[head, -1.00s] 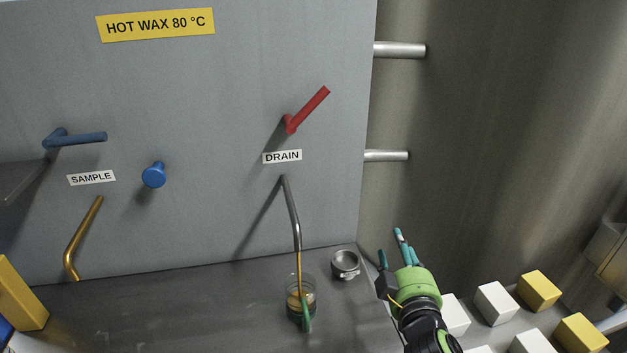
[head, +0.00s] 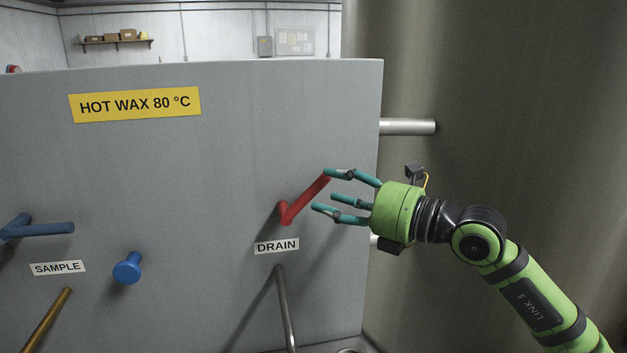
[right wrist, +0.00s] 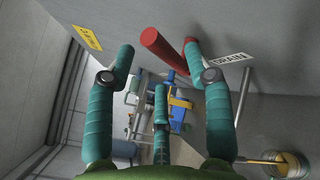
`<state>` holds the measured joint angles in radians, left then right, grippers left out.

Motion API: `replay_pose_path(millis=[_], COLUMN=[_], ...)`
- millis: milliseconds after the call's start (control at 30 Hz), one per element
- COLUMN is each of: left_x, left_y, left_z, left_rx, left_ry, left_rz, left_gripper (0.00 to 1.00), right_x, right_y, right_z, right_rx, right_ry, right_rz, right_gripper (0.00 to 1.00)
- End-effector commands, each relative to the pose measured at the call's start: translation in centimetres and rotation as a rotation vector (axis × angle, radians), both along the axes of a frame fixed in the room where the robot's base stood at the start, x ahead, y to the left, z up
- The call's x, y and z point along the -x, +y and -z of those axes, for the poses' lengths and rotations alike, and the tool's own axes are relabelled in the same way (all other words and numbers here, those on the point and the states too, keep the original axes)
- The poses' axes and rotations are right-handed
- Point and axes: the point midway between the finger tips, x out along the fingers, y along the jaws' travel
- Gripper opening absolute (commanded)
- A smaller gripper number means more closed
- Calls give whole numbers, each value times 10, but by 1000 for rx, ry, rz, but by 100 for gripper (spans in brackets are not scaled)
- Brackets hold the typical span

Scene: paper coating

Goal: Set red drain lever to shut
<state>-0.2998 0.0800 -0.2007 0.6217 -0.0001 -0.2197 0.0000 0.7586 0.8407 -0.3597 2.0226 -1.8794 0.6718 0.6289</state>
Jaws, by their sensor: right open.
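The red drain lever (head: 305,200) is on the grey panel above the DRAIN label (head: 276,246). It slants up and to the right from its pivot. My right gripper (head: 322,190) is open at the lever's upper free end, one finger above it and the others below. In the right wrist view the red lever (right wrist: 165,54) shows between the spread fingers (right wrist: 160,60); I cannot tell if any finger touches it. The steel drain pipe (head: 284,310) hangs below the label. My left gripper is not in view.
A blue lever (head: 45,229) and a blue knob (head: 127,270) are on the panel to the left, clear of my gripper. A metal pipe (head: 408,127) sticks out past the panel's right edge.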

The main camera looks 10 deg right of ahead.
Motion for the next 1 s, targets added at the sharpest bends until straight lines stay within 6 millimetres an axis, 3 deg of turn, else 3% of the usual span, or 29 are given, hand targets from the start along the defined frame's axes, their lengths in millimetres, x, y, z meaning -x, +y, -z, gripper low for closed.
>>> replay_pose_path(millis=[33,300,633,667,767,800,1000], left_x=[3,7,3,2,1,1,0], left_y=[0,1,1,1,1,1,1], left_z=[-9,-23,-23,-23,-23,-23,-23], left_rx=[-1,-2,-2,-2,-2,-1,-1], left_ry=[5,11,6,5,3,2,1], left_rz=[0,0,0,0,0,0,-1], left_gripper=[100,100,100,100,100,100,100], right_x=[-7,-31,-34,-34,-34,-34,-34], right_y=[7,29,32,32,32,32,32], right_z=[-6,-3,-1,-1,-1,-1,0], right_rx=[-4,-4,-3,-3,-3,-3,-6], right_ry=[0,0,-2,-2,-2,-2,-1], right_rz=[-2,-2,-1,-1,-1,-1,-1], right_gripper=[52,52,52,44,4,0,0])
